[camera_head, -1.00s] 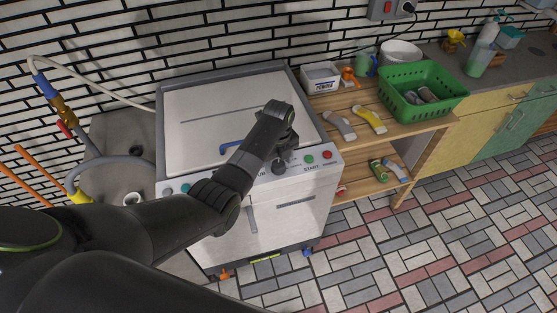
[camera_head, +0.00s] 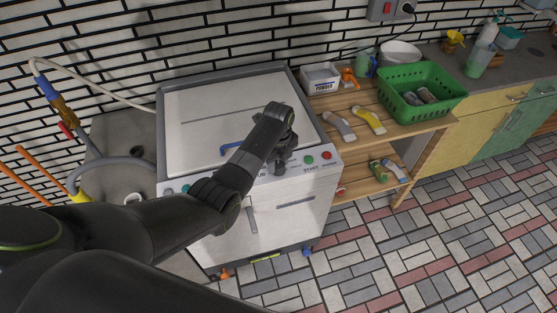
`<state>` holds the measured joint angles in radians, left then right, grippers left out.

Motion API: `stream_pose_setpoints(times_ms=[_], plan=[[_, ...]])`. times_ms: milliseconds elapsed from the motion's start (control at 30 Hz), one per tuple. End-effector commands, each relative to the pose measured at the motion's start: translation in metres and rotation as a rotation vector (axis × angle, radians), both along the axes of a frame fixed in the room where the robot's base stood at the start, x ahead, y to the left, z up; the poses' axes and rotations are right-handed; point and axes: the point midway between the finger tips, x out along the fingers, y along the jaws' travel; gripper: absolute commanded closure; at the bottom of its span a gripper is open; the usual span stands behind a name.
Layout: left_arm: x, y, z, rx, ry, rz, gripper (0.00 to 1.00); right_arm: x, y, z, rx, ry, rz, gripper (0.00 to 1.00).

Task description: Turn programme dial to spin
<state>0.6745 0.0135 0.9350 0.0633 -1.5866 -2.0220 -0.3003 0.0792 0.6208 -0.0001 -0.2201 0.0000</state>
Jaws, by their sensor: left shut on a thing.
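The white washing machine (camera_head: 290,218) stands below me with its lid (camera_head: 200,110) closed and a blue handle on it. Its sloped front panel carries a green button (camera_head: 309,160) and a red button (camera_head: 326,155) near the word START. My left arm reaches across from the left. My right gripper is not in view.
A wooden shelf to the right holds a powder box (camera_head: 321,78), bottles and a green basket (camera_head: 422,92). Hoses and a grey sink (camera_head: 115,135) are at the left. The tiled floor (camera_head: 430,240) at the right is clear.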

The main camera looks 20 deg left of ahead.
Motion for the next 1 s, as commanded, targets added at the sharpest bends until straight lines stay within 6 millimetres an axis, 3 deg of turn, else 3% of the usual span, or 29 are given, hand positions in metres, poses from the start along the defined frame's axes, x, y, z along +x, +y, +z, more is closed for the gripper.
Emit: stream_pose_setpoints(times_ms=[400,1000], plan=[[0.000,0.000,0.003,0.001,0.002,0.364,0.86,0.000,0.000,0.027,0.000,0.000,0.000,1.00],[0.001,0.000,0.002,0.001,-0.001,0.927,0.86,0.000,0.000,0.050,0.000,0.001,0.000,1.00]])
